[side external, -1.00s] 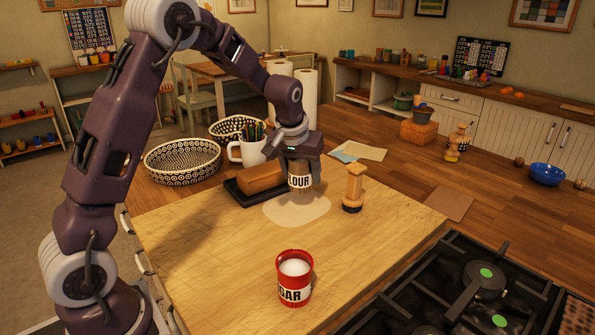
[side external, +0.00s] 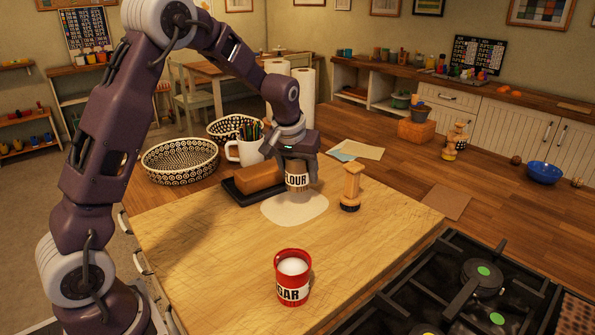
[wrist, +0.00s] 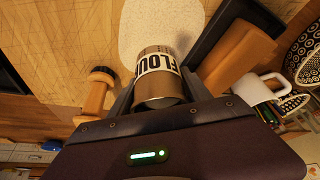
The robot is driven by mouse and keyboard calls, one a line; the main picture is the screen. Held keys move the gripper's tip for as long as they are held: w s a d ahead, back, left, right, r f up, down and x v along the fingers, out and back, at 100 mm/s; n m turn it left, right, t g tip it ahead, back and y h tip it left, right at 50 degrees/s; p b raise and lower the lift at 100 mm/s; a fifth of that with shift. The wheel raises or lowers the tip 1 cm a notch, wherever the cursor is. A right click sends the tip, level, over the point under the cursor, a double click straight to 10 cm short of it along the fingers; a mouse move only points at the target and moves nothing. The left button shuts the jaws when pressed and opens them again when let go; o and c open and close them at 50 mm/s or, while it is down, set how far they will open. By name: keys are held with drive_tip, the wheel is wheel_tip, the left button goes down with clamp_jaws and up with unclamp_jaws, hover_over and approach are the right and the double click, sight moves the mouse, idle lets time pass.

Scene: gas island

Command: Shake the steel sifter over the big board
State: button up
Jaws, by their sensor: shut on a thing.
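The steel sifter (side external: 297,180), a metal cylinder with a "FLOUR" label, is held upright in my gripper (side external: 296,165) just above the big board (side external: 190,265). It also shows in the wrist view (wrist: 160,78), between the two fingers. A pale round patch that looks like flour (side external: 296,208) lies on the board below the sifter. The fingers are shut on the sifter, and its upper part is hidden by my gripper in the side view.
A wooden stamp-like tool (side external: 351,187) stands right of the sifter. A brown loaf-like block on a dark tray (side external: 238,196) lies to the left. A red sugar tin (side external: 292,280) stands on the front of the board. A stove (side external: 470,295) is at the right.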

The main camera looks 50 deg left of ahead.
drive_tip(key=shift+s+a, duration=0.15)
drive_tip(key=shift+a, duration=0.7)
drive_tip(key=shift+d, duration=0.1)
drive_tip(key=shift+d, duration=0.8)
drive_tip(key=s+d+m, duration=0.2)
drive_tip(key=s+d, duration=0.1)
drive_tip(key=s+d+f+m+h, duration=0.1)
drive_tip(key=s+d+m, duration=0.1)
drive_tip(key=s+d, duration=0.1)
drive_tip(key=s+d+m+h, duration=0.1)
drive_tip(key=s+d+m, duration=0.1)
drive_tip(key=d, duration=0.1)
drive_tip(key=shift+s+d+f+t, duration=0.3)
drive_tip(key=shift+s+d, duration=0.05)
drive_tip(key=shift+s, duration=0.05)
idle(0.5)
